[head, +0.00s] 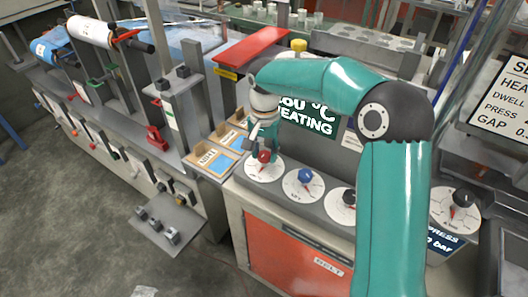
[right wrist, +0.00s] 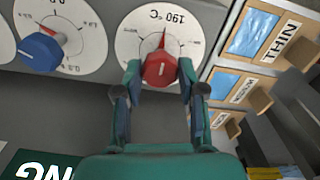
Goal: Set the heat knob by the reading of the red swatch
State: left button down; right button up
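The red heat knob (right wrist: 160,68) stands on a white round dial marked 190 °C in the right wrist view. Its pointer is directed up toward the dial's scale. The knob also shows at the left end of the dial row in the head view (head: 264,156). My right gripper (right wrist: 160,72) has a fingertip against each side of the knob, and in the head view it reaches down over it (head: 262,140). A red swatch cannot be made out for certain. My left gripper is out of view.
A blue knob (head: 305,175) and a black knob (head: 349,197) are on the same panel to the right. Wooden holders with blue pieces, one labelled THIN (right wrist: 282,37), lie beside the dial. A green HEATING sign (head: 308,118) stands behind. A red plate (head: 252,47) is at the back.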

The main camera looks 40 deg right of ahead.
aim_at(264, 154)
jog(key=o, duration=0.4)
jog(key=shift+c, duration=0.2)
notch_tip(264, 154, up, 12)
dwell(0.4)
dwell(0.3)
